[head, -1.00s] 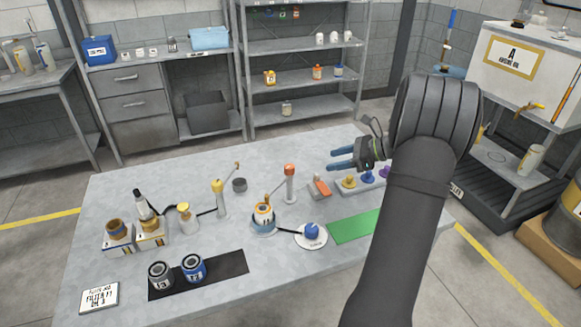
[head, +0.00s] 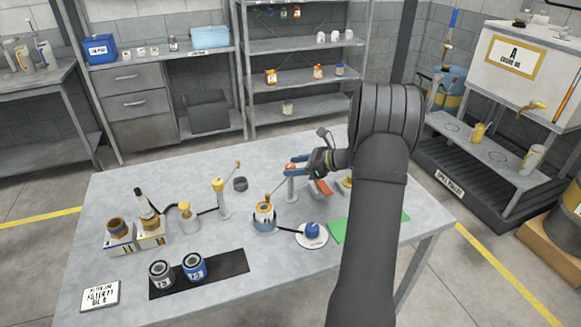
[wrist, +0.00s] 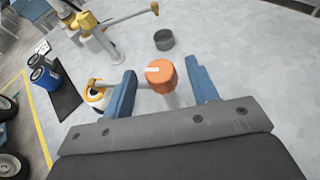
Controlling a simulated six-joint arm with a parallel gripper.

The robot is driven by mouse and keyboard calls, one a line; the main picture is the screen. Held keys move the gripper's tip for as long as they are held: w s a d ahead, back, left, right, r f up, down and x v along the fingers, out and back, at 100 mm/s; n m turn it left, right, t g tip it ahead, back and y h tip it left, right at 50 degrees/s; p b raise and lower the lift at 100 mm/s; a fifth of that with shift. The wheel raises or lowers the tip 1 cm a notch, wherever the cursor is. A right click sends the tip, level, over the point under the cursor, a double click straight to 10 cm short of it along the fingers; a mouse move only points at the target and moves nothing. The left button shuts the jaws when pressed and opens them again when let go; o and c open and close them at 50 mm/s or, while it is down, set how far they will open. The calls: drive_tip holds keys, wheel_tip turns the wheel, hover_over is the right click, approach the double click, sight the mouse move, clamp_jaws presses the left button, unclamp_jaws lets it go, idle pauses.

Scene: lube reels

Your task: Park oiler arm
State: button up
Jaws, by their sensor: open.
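An orange-capped post (head: 291,185) stands near the middle of the table. Its orange cap shows in the wrist view (wrist: 161,75). In the wrist view, gaps show between the cap and both fingers. Finger depth relative to the cap is hard to tell.
A yellow post with its own arm (head: 219,186) and a dark cup (head: 240,184) stand to the left. A white disc with a blue knob (head: 311,236) and a green mat (head: 338,232) lie in front. Two filters stand on a black mat (head: 234,262).

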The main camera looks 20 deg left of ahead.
drive_tip(key=shift+x, duration=0.95)
drive_tip(key=shift+c, duration=0.2)
clamp_jaws()
drive_tip(key=shift+m+t, duration=0.3)
drive_tip(key=m+t+h, duration=0.1)
drive_tip(key=m+t, duration=0.3)
drive_tip(key=t, duration=0.1)
drive_tip(key=shift+m+t+h, duration=0.75)
drive_tip(key=shift+m+t, duration=0.55)
drive_tip(key=shift+m, duration=0.05)
drive_tip(key=shift+m+t+h, duration=0.75)
drive_tip(key=shift+m+t, duration=0.55)
drive_tip(key=shift+m, duration=0.35)
